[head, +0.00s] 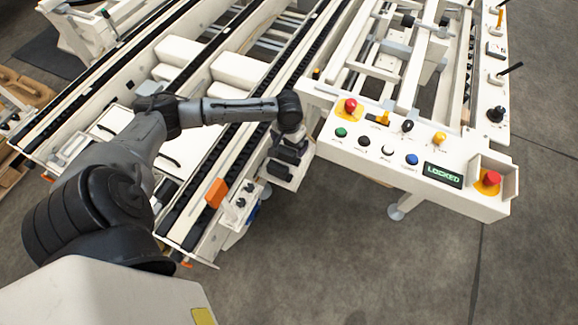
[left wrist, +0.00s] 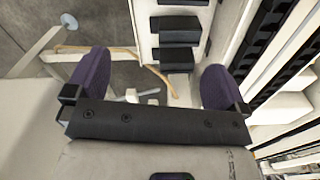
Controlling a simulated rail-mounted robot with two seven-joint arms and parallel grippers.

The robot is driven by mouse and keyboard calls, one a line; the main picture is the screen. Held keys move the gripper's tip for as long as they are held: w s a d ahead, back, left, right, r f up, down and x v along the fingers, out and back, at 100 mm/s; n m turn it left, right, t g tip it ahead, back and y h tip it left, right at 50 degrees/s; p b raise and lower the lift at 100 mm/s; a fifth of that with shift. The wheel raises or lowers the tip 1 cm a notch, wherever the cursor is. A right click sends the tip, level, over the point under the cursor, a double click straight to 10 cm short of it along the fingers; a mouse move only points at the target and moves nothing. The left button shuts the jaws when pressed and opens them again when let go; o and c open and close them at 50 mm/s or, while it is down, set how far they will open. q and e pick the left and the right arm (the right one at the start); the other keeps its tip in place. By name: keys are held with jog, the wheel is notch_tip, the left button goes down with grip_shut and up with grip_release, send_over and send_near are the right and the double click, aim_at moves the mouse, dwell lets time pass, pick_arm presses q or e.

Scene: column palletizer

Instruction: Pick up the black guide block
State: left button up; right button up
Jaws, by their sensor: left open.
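Several black guide blocks sit in a row on a narrow white holder between the conveyor's end and the control panel. In the left wrist view the blocks show at the top, and the nearest block (left wrist: 177,60) lies just beyond the fingertips, right of the middle of the gap. My left gripper (left wrist: 155,65) is open and empty, with its two purple-padded fingers wide apart. In the head view my left wrist hangs over the holder and mostly hides the gripper. My right gripper is in neither view.
A white control panel (head: 370,155) with coloured buttons and a "LOCKED" display (head: 443,174) stands right of the holder. Conveyor rails with white boxes (head: 238,70) lie left. An orange block (head: 216,193) sits at the near rail end. Floor in front is clear.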

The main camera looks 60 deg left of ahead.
pick_arm(q)
jog(key=n+b, duration=0.2)
jog(key=b, duration=0.2)
send_over(286, 151)
notch_tip(286, 151, down, 3)
notch_tip(286, 151, down, 8)
jog(key=b, duration=0.5)
jog(key=shift+s+f, duration=0.1)
jog(key=shift+f, duration=0.15)
notch_tip(286, 151, down, 5)
jog(key=b, duration=0.5)
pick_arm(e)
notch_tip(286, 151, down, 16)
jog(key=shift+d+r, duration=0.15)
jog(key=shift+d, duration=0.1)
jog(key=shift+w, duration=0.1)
pick_arm(q)
jog(key=c, duration=0.8)
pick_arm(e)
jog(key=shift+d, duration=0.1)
pick_arm(q)
jog(key=shift+r, duration=0.15)
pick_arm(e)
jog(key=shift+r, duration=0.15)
